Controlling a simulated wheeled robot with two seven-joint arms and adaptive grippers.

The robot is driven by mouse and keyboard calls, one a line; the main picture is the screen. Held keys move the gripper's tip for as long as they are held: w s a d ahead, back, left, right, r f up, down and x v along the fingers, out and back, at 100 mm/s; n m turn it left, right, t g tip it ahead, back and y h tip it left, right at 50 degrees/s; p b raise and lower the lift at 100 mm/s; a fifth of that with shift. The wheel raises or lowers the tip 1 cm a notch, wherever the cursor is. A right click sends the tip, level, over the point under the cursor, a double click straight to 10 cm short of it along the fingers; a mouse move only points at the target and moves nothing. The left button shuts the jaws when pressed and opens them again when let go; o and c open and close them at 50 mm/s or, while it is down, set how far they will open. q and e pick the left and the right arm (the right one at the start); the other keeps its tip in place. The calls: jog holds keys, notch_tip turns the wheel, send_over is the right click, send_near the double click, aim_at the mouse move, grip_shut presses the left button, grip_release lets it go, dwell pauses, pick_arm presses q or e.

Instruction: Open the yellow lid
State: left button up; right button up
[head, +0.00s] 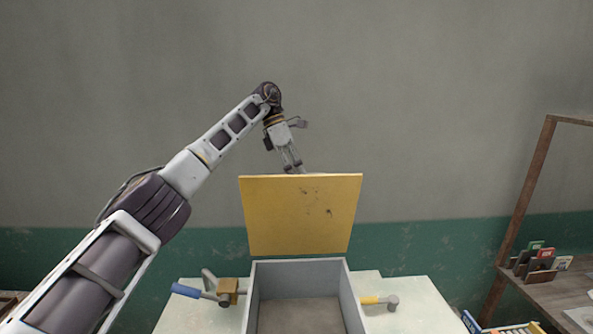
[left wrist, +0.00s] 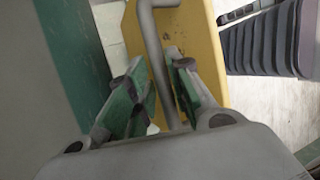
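The yellow lid (head: 300,214) stands raised, close to upright, at the back of a grey box (head: 254,300). The box is open at the top, and its inside looks empty. My left gripper (head: 293,169) is at the lid's top edge, its fingertips partly hidden behind it. In the left wrist view the yellow lid (left wrist: 205,45) lies beyond the fingers. A bent grey bar (left wrist: 155,50), seemingly the lid's handle, runs between the green-padded fingers of the left gripper (left wrist: 155,75). The fingers look apart, with gaps beside the bar. My right gripper is not in view.
The box stands on a pale table (head: 420,305). A blue-handled tool (head: 187,290) and a wooden block (head: 228,291) lie left of it, a yellow-handled tool (head: 378,300) right. A wooden shelf (head: 560,296) with small items stands at far right.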

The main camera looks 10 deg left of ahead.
pick_arm(q)
jog(key=shift+o, duration=1.1)
jog(key=shift+w+f, duration=0.15)
jog(key=shift+w, duration=0.15)
jog(key=shift+s+r, duration=0.15)
jog(key=shift+r, duration=0.2)
jog(key=shift+f, duration=0.15)
